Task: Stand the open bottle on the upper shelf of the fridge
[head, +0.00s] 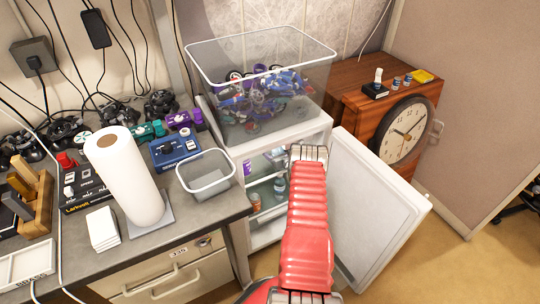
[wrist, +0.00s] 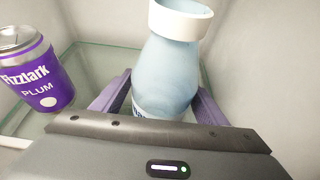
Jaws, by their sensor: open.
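The pale blue open bottle (wrist: 172,62), with a white rim and no cap, stands roughly upright between the purple fingers of my gripper (wrist: 158,98). The fingers are open around it; whether either touches it I cannot tell. Its base is hidden behind the gripper body. A clear glass shelf (wrist: 100,58) lies around and beneath it inside the fridge. The white fridge (head: 316,133) has its door (head: 380,215) swung open to the right. In the head view my arm reaches into it and hides the gripper.
A purple Fizzlark Plum can (wrist: 34,70) stands left of the bottle, close to my gripper. A clear bin (head: 262,62) of parts sits on the fridge. A wooden cabinet with a clock (head: 407,128) is at right. The workbench (head: 205,212) stands left of the fridge.

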